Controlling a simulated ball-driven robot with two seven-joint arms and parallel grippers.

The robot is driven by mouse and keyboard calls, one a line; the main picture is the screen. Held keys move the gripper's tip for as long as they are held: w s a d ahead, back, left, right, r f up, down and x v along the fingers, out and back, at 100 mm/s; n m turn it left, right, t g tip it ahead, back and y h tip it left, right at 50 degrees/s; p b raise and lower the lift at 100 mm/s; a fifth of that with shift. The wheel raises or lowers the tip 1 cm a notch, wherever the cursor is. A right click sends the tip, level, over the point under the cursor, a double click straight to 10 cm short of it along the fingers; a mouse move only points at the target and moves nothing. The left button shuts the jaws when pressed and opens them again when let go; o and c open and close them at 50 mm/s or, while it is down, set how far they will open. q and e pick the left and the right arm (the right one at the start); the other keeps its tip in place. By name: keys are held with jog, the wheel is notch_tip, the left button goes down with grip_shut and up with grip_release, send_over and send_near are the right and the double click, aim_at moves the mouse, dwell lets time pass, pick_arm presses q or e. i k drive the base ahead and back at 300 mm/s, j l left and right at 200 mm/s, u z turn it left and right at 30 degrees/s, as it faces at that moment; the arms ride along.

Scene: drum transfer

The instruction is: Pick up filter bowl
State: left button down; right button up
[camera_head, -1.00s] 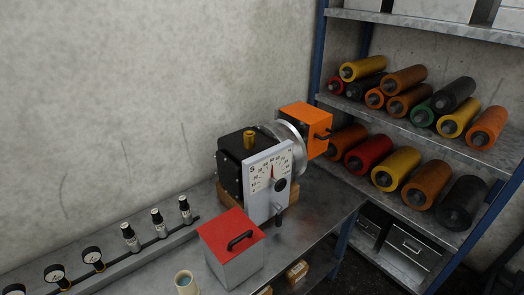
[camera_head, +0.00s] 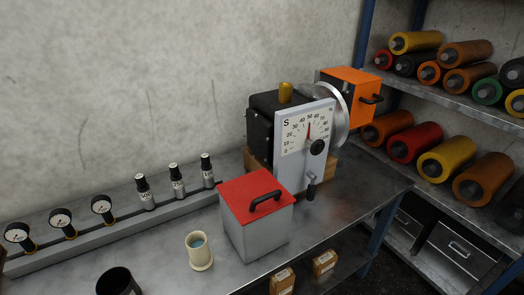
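A cream cup-shaped bowl (camera_head: 199,258) with a bluish inside stands upright on the metal bench (camera_head: 150,250), left of a grey box with a red lid (camera_head: 262,210). A black open-topped round container (camera_head: 118,283) is partly cut off by the bottom edge. I cannot tell for certain which of these is the filter bowl. Neither of my grippers shows in the head view.
A dial machine (camera_head: 300,140) with an orange block (camera_head: 352,95) stands behind the red-lidded box. Small brown boxes (camera_head: 325,262) sit below the bench edge. A shelf of rollers (camera_head: 445,155) stands at right.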

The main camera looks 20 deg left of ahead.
aim_at(201, 259)
jog(key=k+u, duration=0.15)
jog(key=u, duration=0.95)
